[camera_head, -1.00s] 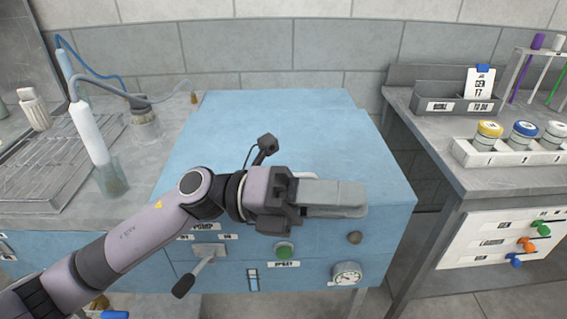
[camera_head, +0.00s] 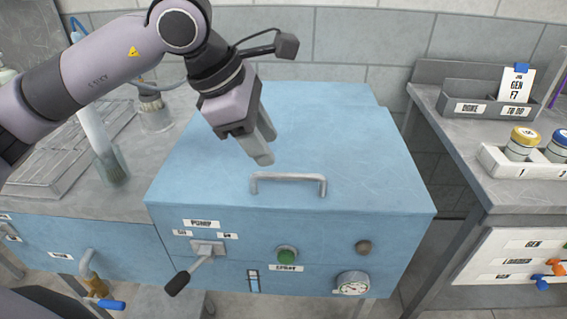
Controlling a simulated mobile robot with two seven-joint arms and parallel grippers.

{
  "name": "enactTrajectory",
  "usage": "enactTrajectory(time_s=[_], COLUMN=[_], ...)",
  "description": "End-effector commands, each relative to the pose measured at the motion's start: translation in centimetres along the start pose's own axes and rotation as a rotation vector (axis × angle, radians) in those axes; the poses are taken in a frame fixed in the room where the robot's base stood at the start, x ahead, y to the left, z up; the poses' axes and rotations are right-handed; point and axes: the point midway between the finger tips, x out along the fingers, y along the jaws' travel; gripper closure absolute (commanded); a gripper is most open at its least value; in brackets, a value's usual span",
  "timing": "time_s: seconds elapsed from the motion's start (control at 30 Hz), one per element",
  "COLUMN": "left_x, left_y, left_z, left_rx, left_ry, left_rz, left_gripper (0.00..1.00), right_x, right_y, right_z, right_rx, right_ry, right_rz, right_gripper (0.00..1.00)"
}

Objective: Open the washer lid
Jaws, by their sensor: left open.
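The washer is a blue box-shaped machine, and its lid (camera_head: 340,140) is a flat blue top that lies closed. A grey bar handle (camera_head: 289,178) stands at the lid's front edge. My left gripper (camera_head: 264,148) is open and empty above the lid, up and left of the handle and apart from it. Its fingers point down and toward the handle. The washer's front panel has a lever (camera_head: 190,275), a green button (camera_head: 287,254), a dark knob (camera_head: 363,247) and a gauge (camera_head: 352,283). My right gripper is not in view.
On the left, a counter holds a wire rack (camera_head: 70,165) and a glass beaker (camera_head: 112,168) with a white tube. A blue-handled valve (camera_head: 104,300) is below. On the right, a bench (camera_head: 490,195) carries a grey tray (camera_head: 485,108) and jars (camera_head: 521,143).

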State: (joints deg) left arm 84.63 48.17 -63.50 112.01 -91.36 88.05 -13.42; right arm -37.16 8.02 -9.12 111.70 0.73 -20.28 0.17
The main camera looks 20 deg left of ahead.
Motion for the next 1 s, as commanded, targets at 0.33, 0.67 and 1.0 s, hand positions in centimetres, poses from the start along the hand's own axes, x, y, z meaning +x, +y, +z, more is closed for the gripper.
enactTrajectory(time_s=[0.33, 0.67, 1.0], left_x=[5.1, 6.8, 6.7], left_y=[-0.2, -0.1, -0.2], left_z=[0.1, 0.1, 0.1], left_rx=[0.0, 0.0, 0.0], left_ry=[0.0, -0.004, -0.004], left_rz=[-0.007, -0.004, -0.005], left_gripper=[0.6, 0.6, 1.0], right_x=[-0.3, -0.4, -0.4], right_y=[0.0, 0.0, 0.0], right_z=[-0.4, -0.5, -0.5], right_rx=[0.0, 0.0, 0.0], right_ry=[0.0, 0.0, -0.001], right_rz=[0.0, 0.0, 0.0], right_gripper=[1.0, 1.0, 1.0])
